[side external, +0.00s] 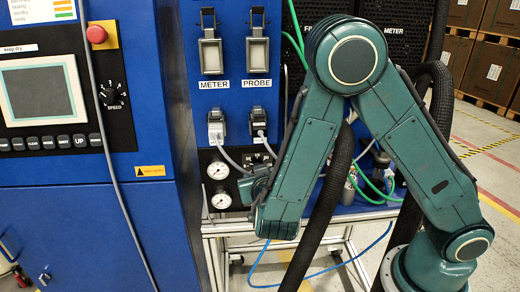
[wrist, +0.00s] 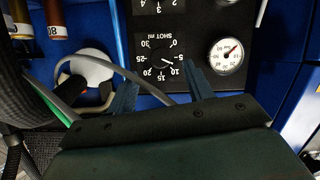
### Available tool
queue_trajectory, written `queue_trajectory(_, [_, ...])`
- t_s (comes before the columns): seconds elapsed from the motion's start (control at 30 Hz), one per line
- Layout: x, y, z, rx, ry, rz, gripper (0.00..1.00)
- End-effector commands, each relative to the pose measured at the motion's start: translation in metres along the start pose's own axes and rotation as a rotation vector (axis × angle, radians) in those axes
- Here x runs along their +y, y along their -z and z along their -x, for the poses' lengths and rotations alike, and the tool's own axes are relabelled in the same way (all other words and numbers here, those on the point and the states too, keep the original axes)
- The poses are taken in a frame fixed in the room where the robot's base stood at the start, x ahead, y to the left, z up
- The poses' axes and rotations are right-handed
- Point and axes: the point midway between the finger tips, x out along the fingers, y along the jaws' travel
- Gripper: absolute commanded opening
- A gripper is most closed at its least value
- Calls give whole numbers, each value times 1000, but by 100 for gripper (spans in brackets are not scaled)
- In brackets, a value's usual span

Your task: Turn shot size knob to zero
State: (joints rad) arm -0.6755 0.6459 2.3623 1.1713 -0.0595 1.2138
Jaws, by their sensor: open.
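The shot size knob (wrist: 161,58) is a small black dial on a black panel, shown upside down in the wrist view. White numbers from 0 to 30 ring it, with "SHOT ml" above. Its white pointer mark seems to lie on the 5 to 10 side, not at 0; the exact value is too small to read. My gripper (wrist: 162,90) is open, with one finger on each side below the knob in the picture. No contact with the knob shows. In the side view my gripper (side external: 255,186) is in front of the panel and hides most of the knob.
A white pressure gauge (wrist: 225,53) sits right beside the knob in the wrist view. A grey cable (wrist: 140,83) loops between the fingers and the panel. METER (side external: 216,125) and PROBE plugs (side external: 259,122) with hanging cables are above. A black SPEED dial (side external: 111,96) is farther left.

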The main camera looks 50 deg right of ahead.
Motion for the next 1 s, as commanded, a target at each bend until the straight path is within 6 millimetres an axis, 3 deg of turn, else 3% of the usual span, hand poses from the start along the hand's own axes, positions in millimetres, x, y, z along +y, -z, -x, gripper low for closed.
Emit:
queue_trajectory(0.4, [0,0,-44,-1,-2,-1,52])
queue_trajectory(0.87, [0,0,-52,0,1,0,52])
queue_trajectory(0.9, [0,0,-52,0,1,0,50])
queue_trajectory(1.0, [0,0,-52,0,1,0,30])
